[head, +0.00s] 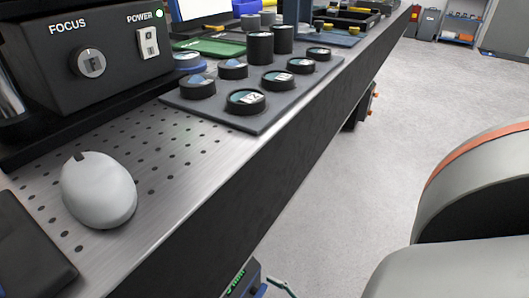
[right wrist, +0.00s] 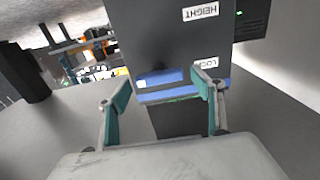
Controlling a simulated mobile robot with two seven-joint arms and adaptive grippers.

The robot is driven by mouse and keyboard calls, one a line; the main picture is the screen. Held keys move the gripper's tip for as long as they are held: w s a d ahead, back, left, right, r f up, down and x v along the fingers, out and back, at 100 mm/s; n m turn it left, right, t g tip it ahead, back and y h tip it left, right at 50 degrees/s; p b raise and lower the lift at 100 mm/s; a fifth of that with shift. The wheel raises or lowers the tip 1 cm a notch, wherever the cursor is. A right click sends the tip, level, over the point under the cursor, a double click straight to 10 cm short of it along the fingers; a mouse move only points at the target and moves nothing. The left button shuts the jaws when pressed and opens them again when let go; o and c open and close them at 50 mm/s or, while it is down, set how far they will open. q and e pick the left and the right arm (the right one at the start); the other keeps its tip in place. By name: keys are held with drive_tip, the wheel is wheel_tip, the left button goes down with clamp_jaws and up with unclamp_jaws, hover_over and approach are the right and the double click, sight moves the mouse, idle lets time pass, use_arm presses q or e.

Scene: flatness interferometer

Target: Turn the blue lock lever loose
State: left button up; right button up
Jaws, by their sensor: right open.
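The blue lock lever (right wrist: 165,94) shows in the right wrist view as a blue bar across a dark grey column (right wrist: 170,40), near an upside-down label that appears to read LOCK (right wrist: 207,63). My right gripper (right wrist: 162,82) is open, with its teal-lined fingers on either side of the lever's visible length. I cannot tell whether either finger touches it. The lever does not show in the head view. My left gripper is in neither view.
An upside-down HEIGHT label (right wrist: 200,12) is on the same column. The head view shows a bench with a perforated metal top (head: 165,165), a mouse (head: 98,190), a control box (head: 90,50) and a dark tray (head: 262,122) of round optics. Grey floor (head: 340,170) lies beside the bench.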

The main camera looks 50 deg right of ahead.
drive_tip(key=c, duration=1.1)
